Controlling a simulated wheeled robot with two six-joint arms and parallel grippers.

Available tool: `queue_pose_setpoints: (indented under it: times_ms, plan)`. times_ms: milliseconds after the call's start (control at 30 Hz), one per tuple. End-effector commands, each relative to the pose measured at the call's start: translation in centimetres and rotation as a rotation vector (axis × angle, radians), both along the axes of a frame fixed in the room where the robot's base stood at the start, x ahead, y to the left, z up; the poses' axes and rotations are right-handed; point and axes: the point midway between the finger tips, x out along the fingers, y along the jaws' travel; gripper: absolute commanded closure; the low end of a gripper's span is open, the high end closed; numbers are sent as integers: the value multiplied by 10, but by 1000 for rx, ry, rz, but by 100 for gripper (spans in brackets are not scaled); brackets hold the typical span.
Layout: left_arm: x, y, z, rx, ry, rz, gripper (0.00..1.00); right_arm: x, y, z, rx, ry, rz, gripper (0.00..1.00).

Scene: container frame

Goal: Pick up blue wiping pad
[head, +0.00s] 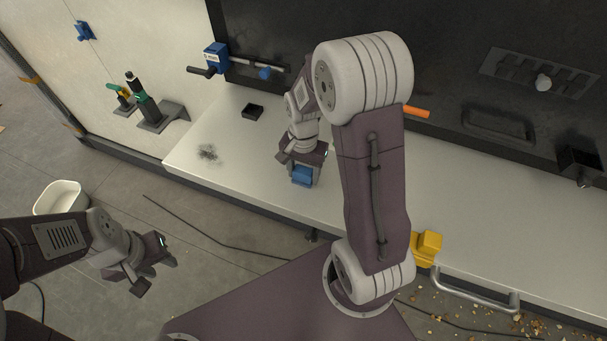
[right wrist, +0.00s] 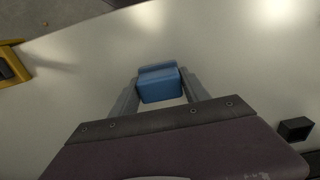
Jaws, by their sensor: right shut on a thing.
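The blue wiping pad (head: 302,175) is at the white bench, below my right gripper (head: 300,168) in the head view. In the right wrist view the blue pad (right wrist: 159,84) sits between the two grey fingers of my right gripper (right wrist: 160,92), which is shut on it. I cannot tell whether the pad still touches the bench. My left gripper (head: 155,276) hangs over the floor at the lower left, away from the bench. Its fingers are apart and nothing shows between them.
The white bench top (head: 225,160) has a dark smudge (head: 208,153) and a small black box (head: 252,111). A blue clamp (head: 216,57) is at the back. A yellow object (head: 427,247) is at the bench's front edge. A white bin (head: 61,197) stands on the floor.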

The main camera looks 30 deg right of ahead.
Motion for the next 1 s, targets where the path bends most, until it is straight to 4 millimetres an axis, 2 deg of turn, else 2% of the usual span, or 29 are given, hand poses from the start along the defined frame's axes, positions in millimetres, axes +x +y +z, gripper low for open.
queue_pose_setpoints:
  times_ms: [267,467,800,1000]
  plan:
    - [0,0,-4,0,0,0,64,1,0,10,0,-4,0,87]
    - [0,0,-14,0,0,0,64,0,-2,42,-1,-8,-2,87]
    - [0,0,-34,0,0,0,64,-51,-65,87,-2,-6,-7,87]
    - [0,0,-39,0,0,0,64,-69,-87,106,-1,-2,-4,87]
